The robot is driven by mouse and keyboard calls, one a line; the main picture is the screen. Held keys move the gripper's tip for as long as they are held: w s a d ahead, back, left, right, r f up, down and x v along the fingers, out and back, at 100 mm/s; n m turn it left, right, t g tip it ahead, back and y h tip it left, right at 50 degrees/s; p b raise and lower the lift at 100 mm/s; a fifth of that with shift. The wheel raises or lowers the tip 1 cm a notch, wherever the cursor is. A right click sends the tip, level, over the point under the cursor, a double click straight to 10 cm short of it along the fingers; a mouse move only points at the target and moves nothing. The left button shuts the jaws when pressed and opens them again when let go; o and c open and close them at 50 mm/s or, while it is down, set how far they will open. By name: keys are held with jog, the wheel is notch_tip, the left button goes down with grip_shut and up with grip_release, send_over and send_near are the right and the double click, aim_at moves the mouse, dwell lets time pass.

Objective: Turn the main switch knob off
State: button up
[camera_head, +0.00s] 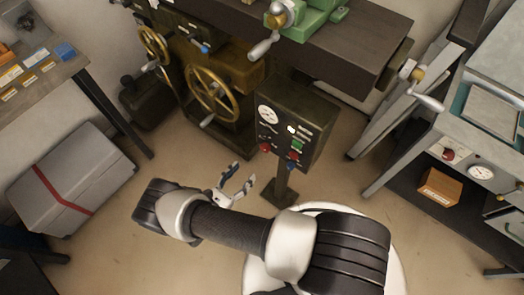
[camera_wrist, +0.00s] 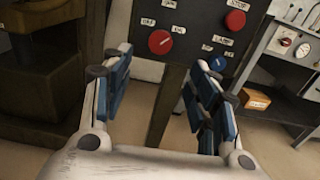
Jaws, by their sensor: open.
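The red main switch knob (camera_wrist: 160,42) sits on the lower left of a dark control box (camera_head: 295,115). In the wrist view it has a pale mark on its face, with an OFF label (camera_wrist: 147,22) to its upper left and an ON label (camera_wrist: 178,29) to its upper right. The knob also shows in the head view (camera_head: 265,147). My gripper (camera_head: 243,174) is open and empty, below and in front of the box. In the wrist view the knob appears between the fingertips (camera_wrist: 161,66), apart from them.
A red STOP button (camera_wrist: 235,20) and a blue knob (camera_wrist: 218,63) sit right of the main knob. The box stands on a post (camera_head: 283,182). A brass handwheel machine (camera_head: 213,94) is to the left. A bench with gauges (camera_head: 481,172) stands right. The floor around the post is clear.

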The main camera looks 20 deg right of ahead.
aim_at(264, 150)
jog(key=b+x, duration=0.1)
jog(key=x, duration=1.1)
jog(key=c, duration=1.1)
